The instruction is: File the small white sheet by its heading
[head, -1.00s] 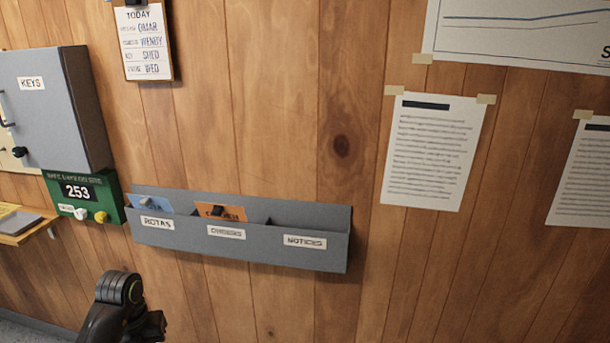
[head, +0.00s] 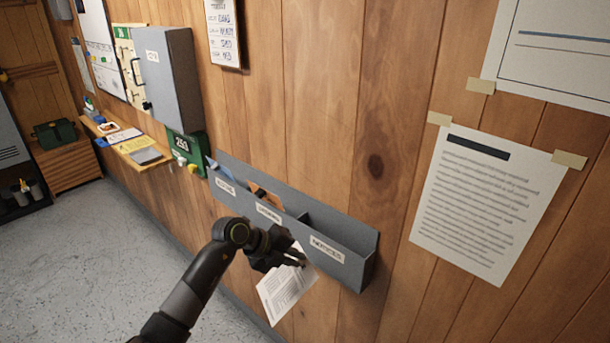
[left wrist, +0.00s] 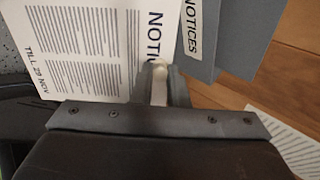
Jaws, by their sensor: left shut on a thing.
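My left gripper (head: 299,257) is shut on the small white sheet (head: 283,294), which hangs tilted below the fingers, outside the wall rack (head: 349,273). In the left wrist view the sheet (left wrist: 70,45) shows a heading that begins "NOTI", its end hidden by the gripper (left wrist: 160,75), and "TILL 29 NOV" at its other end. The grey rack has three pockets: ROTAS, a middle one with a blurred label, and NOTICES (head: 327,249). The gripper is just in front of the rack, near the NOTICES pocket. The NOTICES label (left wrist: 193,25) is beside the sheet in the wrist view. My right gripper is out of view.
A blue card (head: 218,174) stands in ROTAS and an orange card (head: 265,194) in the middle pocket. A taped paper (head: 484,205) is on the wall to the right. A green box (head: 187,150), a grey key cabinet (head: 170,75) and a small shelf (head: 133,150) are to the left.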

